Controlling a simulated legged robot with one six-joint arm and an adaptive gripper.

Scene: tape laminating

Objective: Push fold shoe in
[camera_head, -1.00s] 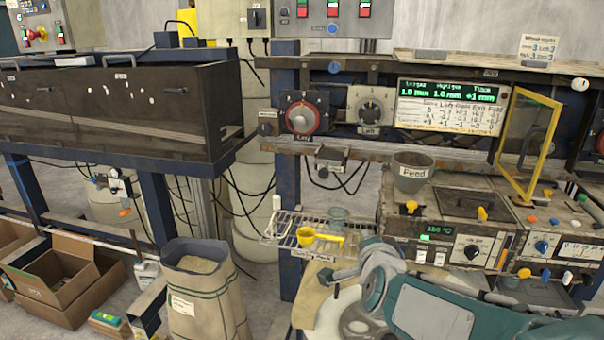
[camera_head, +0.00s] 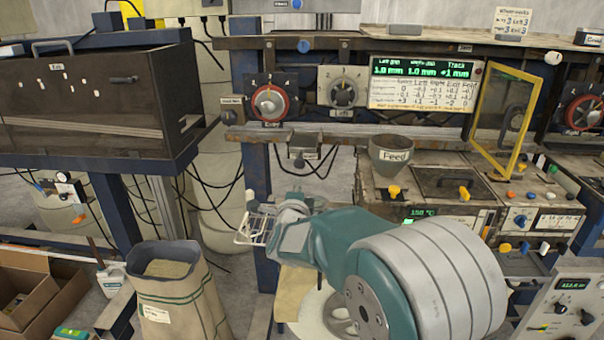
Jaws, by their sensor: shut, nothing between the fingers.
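No part in view is labelled as the fold shoe. A small grey metal block with a dark knob (camera_head: 304,148) hangs under the front rail, below the dial labelled Left, and may be it; I cannot tell. My teal arm crosses the lower middle of the view. My gripper (camera_head: 293,199) is at its far end, small and partly hidden by my own wrist. It appears shut and empty, below the block and apart from it in the picture. Whether it touches anything behind is hidden.
A wire rack (camera_head: 256,226) is just left of my wrist, partly covered. The Feed cup (camera_head: 391,155) and yellow-framed guard (camera_head: 503,122) stand to the right. A red dial (camera_head: 270,103) is above. An open sack (camera_head: 170,290) stands lower left.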

